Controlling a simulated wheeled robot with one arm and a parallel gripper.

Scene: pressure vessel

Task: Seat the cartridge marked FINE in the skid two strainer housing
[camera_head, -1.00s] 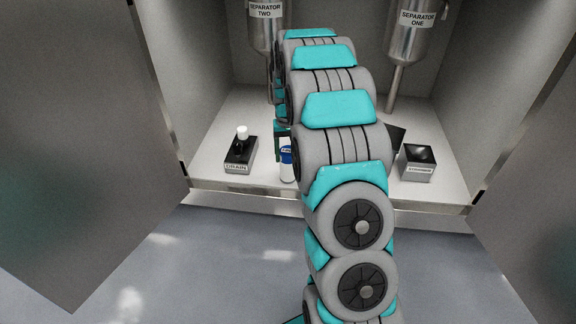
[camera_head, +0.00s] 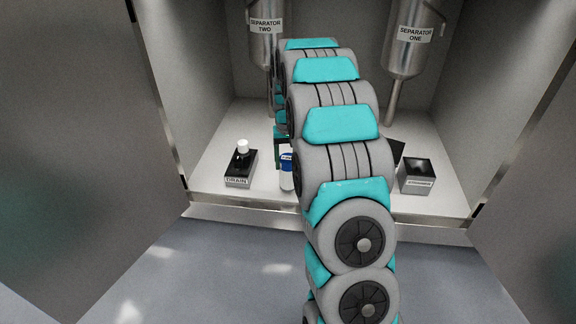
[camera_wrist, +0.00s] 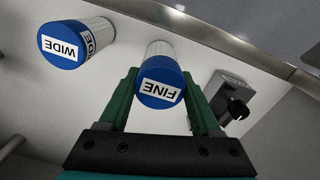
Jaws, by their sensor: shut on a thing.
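The cartridge marked FINE (camera_wrist: 162,82) has a blue cap and a white body, and is between the green fingers of my gripper (camera_wrist: 160,100) in the wrist view. My gripper is shut on it. In the head view a white and blue cartridge (camera_head: 287,172) shows beside my arm, partly hidden by it; its lettering is too small to read. A cartridge marked WIDE (camera_wrist: 66,45) is to the left in the wrist view, apart from my gripper. I see no label reading skid two; my arm hides the middle of the cabinet.
A dark box (camera_head: 416,177) with an unreadable label is at right. Separator two (camera_head: 265,45) and separator one (camera_head: 408,50) hang behind. A knobbed box (camera_wrist: 232,98) is right of my gripper.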

